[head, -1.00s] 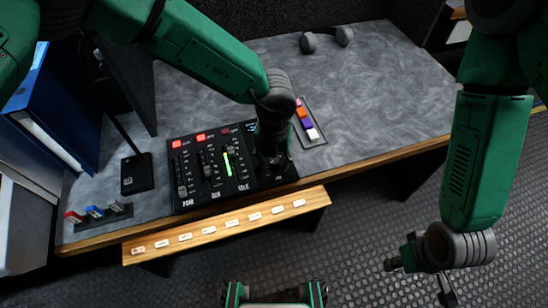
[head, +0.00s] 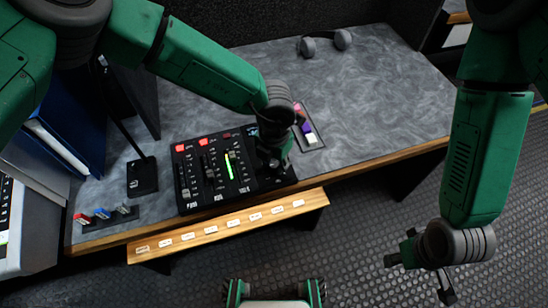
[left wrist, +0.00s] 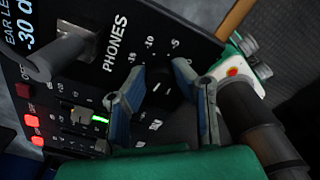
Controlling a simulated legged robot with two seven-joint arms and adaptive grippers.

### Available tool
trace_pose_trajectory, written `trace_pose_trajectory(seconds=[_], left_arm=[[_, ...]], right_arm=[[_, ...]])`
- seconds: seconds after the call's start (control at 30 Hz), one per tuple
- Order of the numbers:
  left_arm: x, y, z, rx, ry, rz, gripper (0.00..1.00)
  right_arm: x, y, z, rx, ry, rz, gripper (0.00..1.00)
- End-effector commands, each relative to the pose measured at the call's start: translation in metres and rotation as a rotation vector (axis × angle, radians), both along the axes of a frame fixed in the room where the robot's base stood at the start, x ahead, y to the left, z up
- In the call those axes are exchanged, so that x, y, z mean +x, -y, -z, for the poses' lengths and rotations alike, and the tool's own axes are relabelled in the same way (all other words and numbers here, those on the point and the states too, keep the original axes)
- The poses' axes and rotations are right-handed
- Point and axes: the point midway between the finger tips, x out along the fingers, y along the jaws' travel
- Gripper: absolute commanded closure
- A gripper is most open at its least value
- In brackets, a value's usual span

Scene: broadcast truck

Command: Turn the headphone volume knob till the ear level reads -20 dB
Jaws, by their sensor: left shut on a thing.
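The black phones volume knob (left wrist: 159,88) sits in a ring of scale marks beside the word PHONES in the left wrist view. My left gripper (left wrist: 163,78) is shut on it, one finger on each side. In the head view my left gripper (head: 272,162) is over the console's right end and hides the knob. The ear level display (left wrist: 28,38) reads -30 d in the left wrist view, cut off at the frame edge. My right gripper (head: 428,276) hangs over the floor, away from the desk; its finger opening is unclear.
The black mixing console (head: 208,203) has several faders and lit red buttons. A wooden ledge (head: 228,229) runs along its front. The desk's right side is clear.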

Motion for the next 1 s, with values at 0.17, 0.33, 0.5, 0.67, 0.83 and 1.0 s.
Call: trace_pose_trajectory(seconds=[0.17, 0.33, 0.5, 0.67, 0.83, 1.0], left_arm=[[0.0, 0.0, -0.002, -0.003, -0.001, 0.165, 1.0], [0.0, 0.001, -0.002, -0.004, 0.001, 0.319, 1.0], [0.001, 0.0, -0.001, -0.003, 0.001, 0.451, 1.0], [0.001, 0.0, -0.001, -0.003, 0.001, 0.548, 1.0], [0.001, 0.001, -0.001, -0.003, 0.003, 0.616, 1.0], [0.002, 0.0, -0.001, -0.002, 0.003, 0.65, 1.0]], right_arm=[[0.0, 0.0, -0.013, 0.0, 0.0, 0.0, 0.6], [0.0, 0.0, -0.019, 0.0, 0.0, 0.0, 0.6], [0.0, 0.0, -0.022, 0.0, 0.0, 0.0, 0.6], [0.0, 0.0, -0.024, 0.0, 0.0, 0.0, 0.6], [0.0, 0.0, -0.026, 0.0, 0.0, 0.0, 0.6], [0.0, 0.0, -0.026, 0.0, 0.0, 0.0, 0.6]])
